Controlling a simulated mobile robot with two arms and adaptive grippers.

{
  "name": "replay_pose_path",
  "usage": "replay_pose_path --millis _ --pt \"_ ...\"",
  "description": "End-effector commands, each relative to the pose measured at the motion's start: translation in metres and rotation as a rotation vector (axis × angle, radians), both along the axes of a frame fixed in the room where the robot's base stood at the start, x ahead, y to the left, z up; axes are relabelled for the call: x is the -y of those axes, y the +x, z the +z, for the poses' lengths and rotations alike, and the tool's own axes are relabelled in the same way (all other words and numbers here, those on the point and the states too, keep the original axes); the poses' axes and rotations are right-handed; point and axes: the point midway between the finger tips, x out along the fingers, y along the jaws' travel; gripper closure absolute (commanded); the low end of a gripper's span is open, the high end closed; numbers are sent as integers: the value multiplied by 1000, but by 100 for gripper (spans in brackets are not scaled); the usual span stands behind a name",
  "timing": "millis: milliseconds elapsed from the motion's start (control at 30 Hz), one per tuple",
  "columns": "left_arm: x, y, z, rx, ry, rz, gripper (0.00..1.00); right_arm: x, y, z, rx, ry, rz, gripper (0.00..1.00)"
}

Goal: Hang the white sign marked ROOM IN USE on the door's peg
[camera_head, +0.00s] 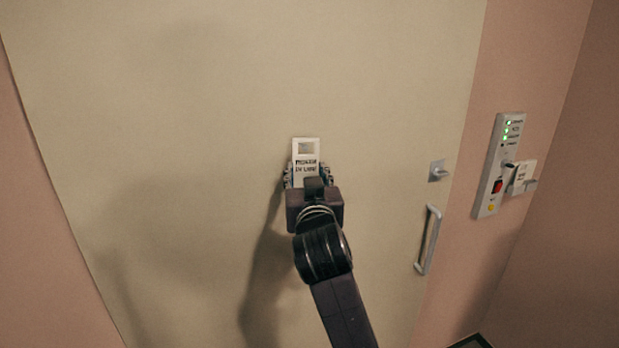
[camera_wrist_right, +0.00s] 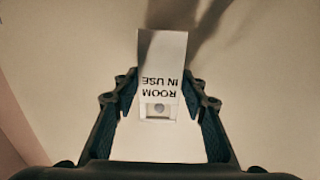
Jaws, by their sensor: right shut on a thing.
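The white sign (camera_head: 306,160) marked ROOM IN USE is upright in front of the door (camera_head: 200,120), its square opening at the top. My right gripper (camera_head: 307,176) is shut on the sign, with a finger at each side edge. In the right wrist view the sign (camera_wrist_right: 162,60) shows upside down between the fingers of the right gripper (camera_wrist_right: 160,88). A small round grey thing (camera_wrist_right: 159,109), which looks like the peg, shows within the opening. I cannot tell whether it passes through or lies behind. My left gripper is not in view.
A door handle (camera_head: 428,240) and a lock plate (camera_head: 437,171) are at the door's right side. The door around the sign is clear.

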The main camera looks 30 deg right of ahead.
Motion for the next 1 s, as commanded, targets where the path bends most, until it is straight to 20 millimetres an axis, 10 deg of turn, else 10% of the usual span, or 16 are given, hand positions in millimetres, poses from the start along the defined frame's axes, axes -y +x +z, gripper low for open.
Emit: replay_pose_path --millis 1000 --pt "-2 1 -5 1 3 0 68 6 24 -9 0 1 0 77"
